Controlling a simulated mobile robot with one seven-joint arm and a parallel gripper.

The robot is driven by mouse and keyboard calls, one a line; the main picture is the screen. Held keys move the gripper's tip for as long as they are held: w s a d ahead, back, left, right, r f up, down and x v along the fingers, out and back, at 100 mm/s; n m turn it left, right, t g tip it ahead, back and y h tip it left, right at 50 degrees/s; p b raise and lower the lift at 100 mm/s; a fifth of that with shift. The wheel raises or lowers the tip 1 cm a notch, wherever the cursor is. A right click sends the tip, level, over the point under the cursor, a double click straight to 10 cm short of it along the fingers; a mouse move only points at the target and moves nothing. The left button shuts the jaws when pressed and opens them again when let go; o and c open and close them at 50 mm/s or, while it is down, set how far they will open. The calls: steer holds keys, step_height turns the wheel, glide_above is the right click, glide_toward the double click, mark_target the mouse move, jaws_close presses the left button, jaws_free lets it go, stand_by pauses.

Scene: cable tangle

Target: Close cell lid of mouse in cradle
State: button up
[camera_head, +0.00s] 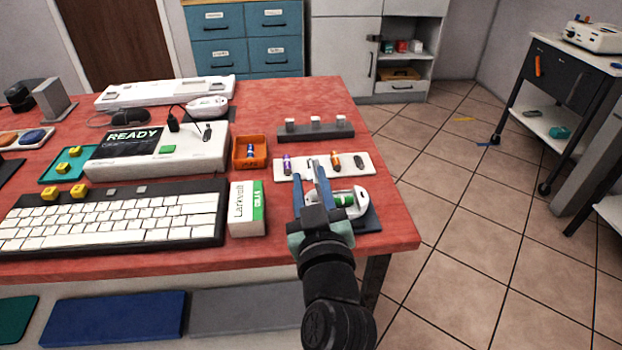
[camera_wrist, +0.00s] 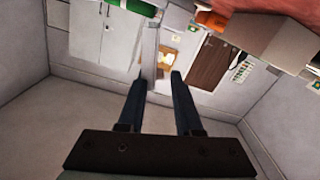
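A white mouse (camera_head: 357,194) sits in a dark blue cradle (camera_head: 371,222) at the right front of the red table. A green cell (camera_head: 344,200) shows in the mouse's opening, so the opening looks uncovered. I cannot make out the cell lid clearly. My gripper (camera_head: 318,170) is in front of the mouse's left side and hides part of it and of the cradle. The wrist view shows neither mouse nor cradle.
Behind the mouse lies a white tray (camera_head: 338,172) with a purple cell (camera_head: 287,163), an orange cell (camera_head: 335,160) and a dark oval piece (camera_head: 360,161). A dark block with pegs (camera_head: 316,132) stands farther back. A white-green box (camera_head: 247,209) and keyboard (camera_head: 110,215) lie left.

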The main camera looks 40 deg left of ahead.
mark_target(354, 213)
jaws_close()
